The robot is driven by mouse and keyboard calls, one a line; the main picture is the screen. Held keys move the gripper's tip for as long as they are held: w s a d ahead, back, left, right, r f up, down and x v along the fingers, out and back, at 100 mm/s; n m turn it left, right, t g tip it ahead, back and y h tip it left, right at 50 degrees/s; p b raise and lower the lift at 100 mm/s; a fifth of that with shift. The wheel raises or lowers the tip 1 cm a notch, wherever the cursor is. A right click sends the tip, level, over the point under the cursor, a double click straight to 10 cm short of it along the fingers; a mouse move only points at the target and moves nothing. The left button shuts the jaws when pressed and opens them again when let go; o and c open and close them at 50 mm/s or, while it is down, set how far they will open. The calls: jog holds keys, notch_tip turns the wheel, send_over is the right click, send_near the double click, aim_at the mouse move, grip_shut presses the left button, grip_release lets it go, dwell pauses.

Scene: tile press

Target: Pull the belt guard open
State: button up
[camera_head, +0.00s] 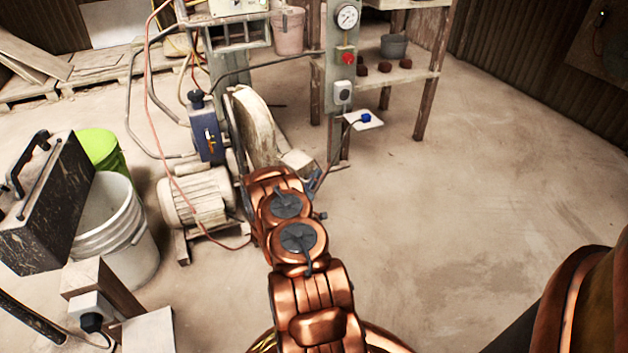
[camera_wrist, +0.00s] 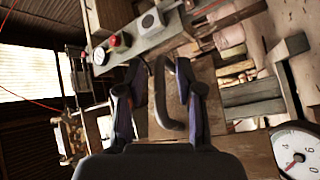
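The belt guard appears to be the dusty, pale curved cover (camera_head: 257,125) beside the motor in the head view. A dark looped handle (camera_wrist: 171,124) stands out from a brownish surface in the wrist view; I take it as the guard's handle. My gripper (camera_wrist: 160,72) has its two fingers spread, one on each side of this handle. The fingers look apart from it, though contact on the right side is hard to judge. In the head view my arm hides most of the gripper and the guard's lower front.
A dusty motor (camera_head: 198,197) and a blue unit (camera_head: 207,130) stand left of the guard. A post carries a gauge (camera_head: 347,17) and a red button (camera_head: 348,58). A white bucket (camera_head: 118,225) and black case (camera_head: 45,205) are at left. The floor at right is clear.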

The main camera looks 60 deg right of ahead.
jog(key=shift+c, duration=0.4)
grip_shut()
dwell(0.4)
